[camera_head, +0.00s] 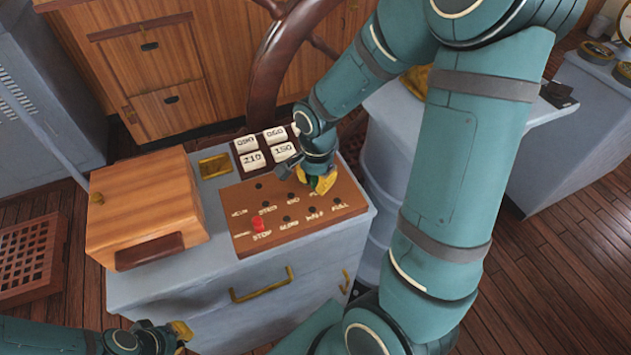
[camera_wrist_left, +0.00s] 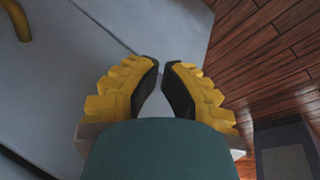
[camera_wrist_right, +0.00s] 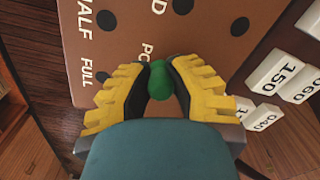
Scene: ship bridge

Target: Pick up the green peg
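The green peg (camera_wrist_right: 160,80) is between the fingertips of my right gripper (camera_wrist_right: 160,75), with both dark pads against its sides. In the head view my right gripper (camera_head: 322,182) is low over the brown peg panel (camera_head: 300,228), near its upper right part, and hides the peg. I cannot tell whether the peg's lower end sits in a hole. My left gripper (camera_wrist_left: 161,65) is empty, with a narrow gap between its fingertips. In the head view it (camera_head: 182,328) is at the bottom left, in front of the grey cabinet.
A red peg (camera_head: 258,224) stands in the panel. White labelled buttons (camera_head: 266,147) are behind it. A wooden box (camera_head: 145,205) is on the cabinet's left side. A brown wheel (camera_head: 275,60) rises behind. Grey counters (camera_head: 580,130) stand at the right.

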